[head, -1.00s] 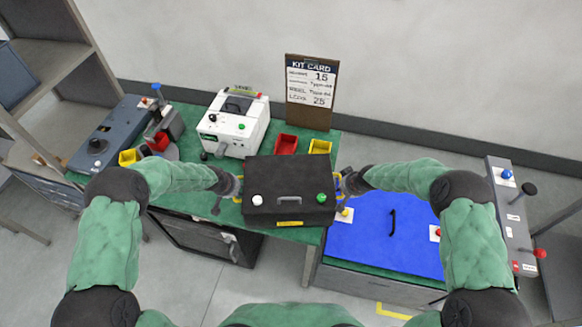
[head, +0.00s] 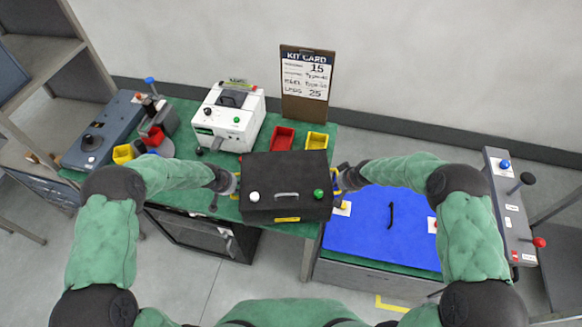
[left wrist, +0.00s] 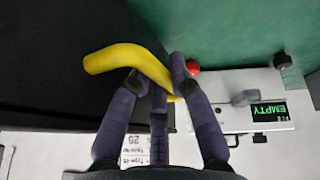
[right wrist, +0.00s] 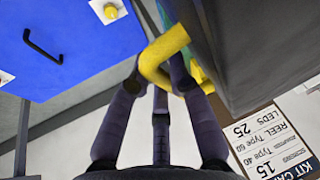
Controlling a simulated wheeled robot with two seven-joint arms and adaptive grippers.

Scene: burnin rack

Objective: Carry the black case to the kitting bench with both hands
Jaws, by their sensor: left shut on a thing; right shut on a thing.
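The black case (head: 285,180) is held between my two grippers, over the front part of the green-topped bench (head: 190,115). It has a grey front handle, a white knob, a green knob and a yellow label. My left gripper (head: 232,186) is shut on the yellow handle (left wrist: 125,58) at the case's left side. My right gripper (head: 343,181) is shut on the yellow handle (right wrist: 160,55) at its right side. Whether the case's underside touches the bench is hidden.
A white machine (head: 230,117), a red bin (head: 283,138), a yellow bin (head: 317,141) and the kit card board (head: 307,85) stand behind the case. A blue-lidded box (head: 375,235) stands right. A grey device (head: 103,130) stands left. Grey shelving (head: 60,50) is far left.

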